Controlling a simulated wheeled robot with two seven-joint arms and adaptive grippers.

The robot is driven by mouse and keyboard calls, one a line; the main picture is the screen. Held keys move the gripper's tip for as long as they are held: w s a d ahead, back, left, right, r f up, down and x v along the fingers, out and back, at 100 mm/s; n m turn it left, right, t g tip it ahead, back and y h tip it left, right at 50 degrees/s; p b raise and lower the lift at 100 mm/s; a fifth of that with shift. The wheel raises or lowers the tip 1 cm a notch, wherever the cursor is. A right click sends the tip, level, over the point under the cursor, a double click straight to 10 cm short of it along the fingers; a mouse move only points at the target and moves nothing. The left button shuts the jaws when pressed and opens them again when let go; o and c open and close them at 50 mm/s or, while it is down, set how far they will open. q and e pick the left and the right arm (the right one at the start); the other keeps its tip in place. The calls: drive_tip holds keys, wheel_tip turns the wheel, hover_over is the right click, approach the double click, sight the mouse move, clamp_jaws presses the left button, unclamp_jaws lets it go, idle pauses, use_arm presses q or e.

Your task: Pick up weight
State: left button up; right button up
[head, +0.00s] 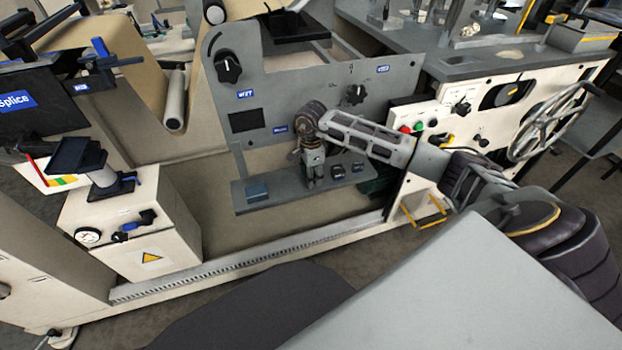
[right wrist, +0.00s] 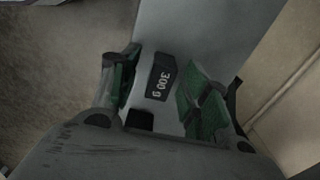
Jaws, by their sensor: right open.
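A dark weight (right wrist: 161,77) marked "300 g" lies on a grey shelf in the right wrist view, its label upside down. A second dark block (right wrist: 140,120) shows partly, nearer my palm. My right gripper (right wrist: 158,88) is open, with its green-padded fingers on either side of the marked weight and a gap visible on each side. In the head view the right gripper (head: 313,178) points down at the shelf. Two small dark weights (head: 337,171) (head: 358,166) lie to its right. My left gripper is in neither view.
The grey shelf (head: 290,199) juts from a grey panel with knobs (head: 228,67) and a dark display (head: 247,121). A cream machine with a handwheel (head: 553,119) stands at the right.

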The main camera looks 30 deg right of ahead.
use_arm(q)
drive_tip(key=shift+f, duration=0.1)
use_arm(e)
clamp_jaws()
drive_tip(key=shift+r, duration=0.1)
idle(0.3)
drive_tip(key=shift+r, duration=0.7)
wheel_tip(320, 180, up, 8)
drive_tip(key=shift+f+p, duration=0.15)
drive_tip(key=shift+p, duration=0.8)
drive_tip(key=shift+r, duration=0.45)
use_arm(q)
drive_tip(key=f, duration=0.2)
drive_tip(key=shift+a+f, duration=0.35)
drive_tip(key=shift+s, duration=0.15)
